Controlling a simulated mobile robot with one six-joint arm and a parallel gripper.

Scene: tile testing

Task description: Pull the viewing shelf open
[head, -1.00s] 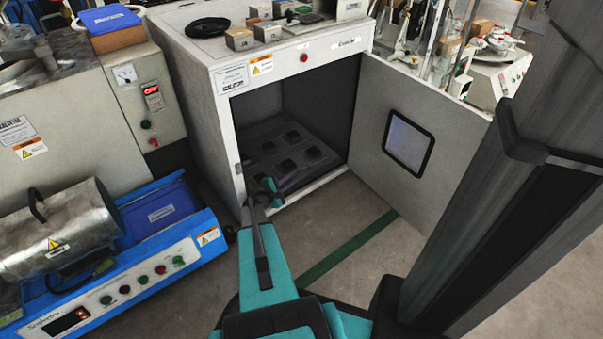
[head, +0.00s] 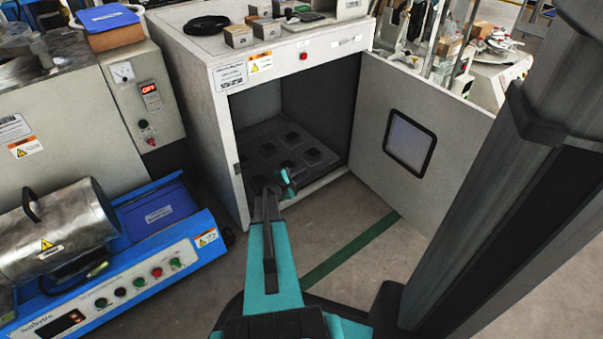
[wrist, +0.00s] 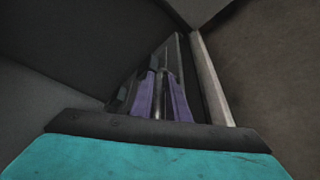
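The viewing shelf (head: 268,148) is a dark tray with several square dark pads, low inside the open white cabinet (head: 228,150). My gripper (head: 290,178) is at the shelf's front edge, near the cabinet's bottom sill, in the head view. My arm hides part of the cabinet's front left. In the wrist view, the two purple fingers (wrist: 162,92) stand apart with a thin, shiny upright strip between them. A dark surface lies just beyond them. I cannot tell whether the fingers grip the shelf's front or a handle.
The cabinet door (head: 435,120), with a small window, is swung open to the right. A blue machine (head: 190,253) with a metal drum (head: 55,232) stands at the left. Boxes sit on the cabinet top. Bare floor (head: 340,215) lies in front of the cabinet.

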